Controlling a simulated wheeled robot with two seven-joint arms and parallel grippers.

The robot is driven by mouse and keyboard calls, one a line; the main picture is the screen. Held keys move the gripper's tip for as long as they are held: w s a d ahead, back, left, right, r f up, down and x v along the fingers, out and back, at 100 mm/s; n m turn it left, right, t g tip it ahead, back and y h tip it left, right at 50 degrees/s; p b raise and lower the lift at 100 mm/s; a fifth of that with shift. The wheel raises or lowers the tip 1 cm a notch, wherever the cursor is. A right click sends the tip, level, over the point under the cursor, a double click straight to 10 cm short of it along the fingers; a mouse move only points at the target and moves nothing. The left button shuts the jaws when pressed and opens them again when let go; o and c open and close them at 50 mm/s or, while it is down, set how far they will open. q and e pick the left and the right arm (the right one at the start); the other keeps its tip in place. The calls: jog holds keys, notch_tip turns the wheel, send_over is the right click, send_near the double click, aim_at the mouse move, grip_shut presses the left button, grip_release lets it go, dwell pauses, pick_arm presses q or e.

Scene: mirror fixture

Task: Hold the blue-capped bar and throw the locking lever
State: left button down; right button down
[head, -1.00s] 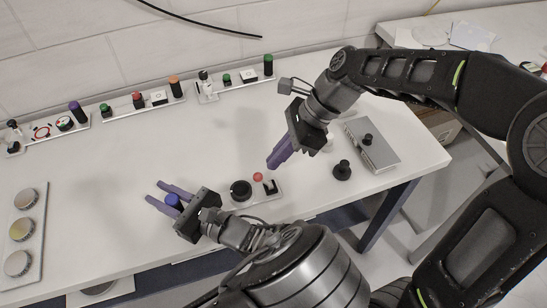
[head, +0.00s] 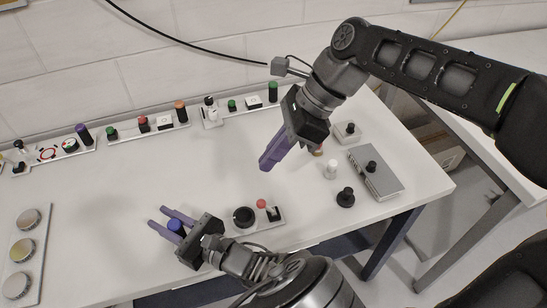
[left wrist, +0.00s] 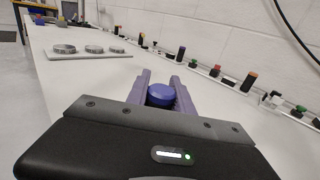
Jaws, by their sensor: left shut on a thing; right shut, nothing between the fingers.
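The blue-capped bar shows as a blue cap (head: 175,226) between the purple fingers of my left gripper (head: 170,220). My left gripper is shut on it. In the left wrist view the round blue cap (left wrist: 160,95) sits between the two fingers; what lies under it is hidden. A small plate to the right carries a black round knob (head: 243,217) and a lever with a red ball (head: 261,204). Whether this is the locking lever I cannot tell for sure. My right gripper (head: 268,165) is shut and empty, above the table and up from the red ball.
A panel with several round dials (head: 21,250) lies at the left. Strips of buttons and knobs (head: 150,127) line the wall. A grey box (head: 376,176), a black knob (head: 346,197) and a white peg (head: 331,169) stand at the right. The table middle is clear.

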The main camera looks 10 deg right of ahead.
pick_arm(q)
jog(key=c, duration=1)
grip_release()
jog(key=shift+c, duration=0.2)
jog(key=shift+s+d, duration=0.1)
jog(key=v, duration=1.1)
jog(key=shift+s+d, duration=0.3)
jog(key=shift+d, duration=0.1)
